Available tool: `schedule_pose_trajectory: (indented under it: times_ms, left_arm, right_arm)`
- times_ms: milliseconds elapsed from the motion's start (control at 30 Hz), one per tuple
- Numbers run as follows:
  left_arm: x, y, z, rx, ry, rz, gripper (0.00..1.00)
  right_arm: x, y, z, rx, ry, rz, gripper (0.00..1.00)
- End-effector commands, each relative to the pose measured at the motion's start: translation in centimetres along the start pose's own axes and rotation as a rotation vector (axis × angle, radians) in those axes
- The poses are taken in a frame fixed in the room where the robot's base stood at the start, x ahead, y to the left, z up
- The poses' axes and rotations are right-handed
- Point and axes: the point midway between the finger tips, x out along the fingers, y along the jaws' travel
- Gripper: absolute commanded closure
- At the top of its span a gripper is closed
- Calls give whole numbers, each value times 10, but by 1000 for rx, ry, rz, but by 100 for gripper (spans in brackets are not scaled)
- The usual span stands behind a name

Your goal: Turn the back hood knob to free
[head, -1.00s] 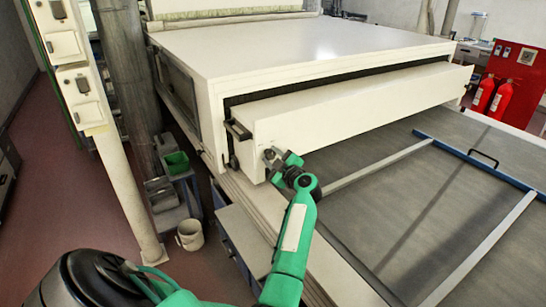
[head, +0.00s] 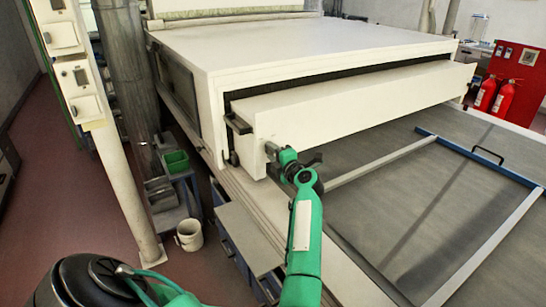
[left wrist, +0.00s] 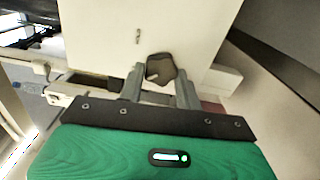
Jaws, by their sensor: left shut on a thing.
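The hood (head: 350,105) is a long cream box at the mouth of the curing tunnel, with its near end toward me. My left gripper (head: 271,151) is at the lower left part of its front face. In the left wrist view the knob (left wrist: 160,68), dark grey-brown and faceted with a small pale mark, sits between the two grey fingers of my left gripper (left wrist: 160,82), which is shut on it. A small dark mark (left wrist: 138,36) shows on the cream face above the knob. In the head view the knob is hidden by the gripper. My right gripper is not in view.
A dark bracket (head: 238,125) sticks out at the hood's left end. A grey belt or bed (head: 420,200) with a blue-edged frame (head: 475,160) lies at right. A white bucket (head: 189,235) stands on the floor at left. Red extinguishers (head: 503,98) stand at far right.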

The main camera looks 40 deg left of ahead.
Motion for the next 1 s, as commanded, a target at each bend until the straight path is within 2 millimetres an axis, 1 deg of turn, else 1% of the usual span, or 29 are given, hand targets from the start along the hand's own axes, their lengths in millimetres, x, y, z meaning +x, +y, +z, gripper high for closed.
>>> schedule_pose_trajectory:
  times_ms: [33, 300, 767, 800, 867, 900, 1000]
  left_arm:
    - [0, -2, 0, -23, 0, -1, 88]
    - [0, -2, 0, -97, 0, -1, 88]
    - [0, -1, 0, -110, 0, -1, 88]
    - [0, -1, 0, -110, 0, -1, 64]
    - [0, -1, 0, -110, 0, -1, 52]
    - [0, -1, 0, -110, 0, -1, 44]
    - [0, -1, 0, -110, 0, -1, 44]
  right_arm:
    - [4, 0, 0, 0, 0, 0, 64]
    - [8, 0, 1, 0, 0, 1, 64]
    - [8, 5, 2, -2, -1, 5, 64]
    - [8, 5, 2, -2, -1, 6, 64]
    - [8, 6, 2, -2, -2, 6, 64]
    - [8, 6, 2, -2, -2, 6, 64]
    - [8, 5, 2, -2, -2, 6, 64]
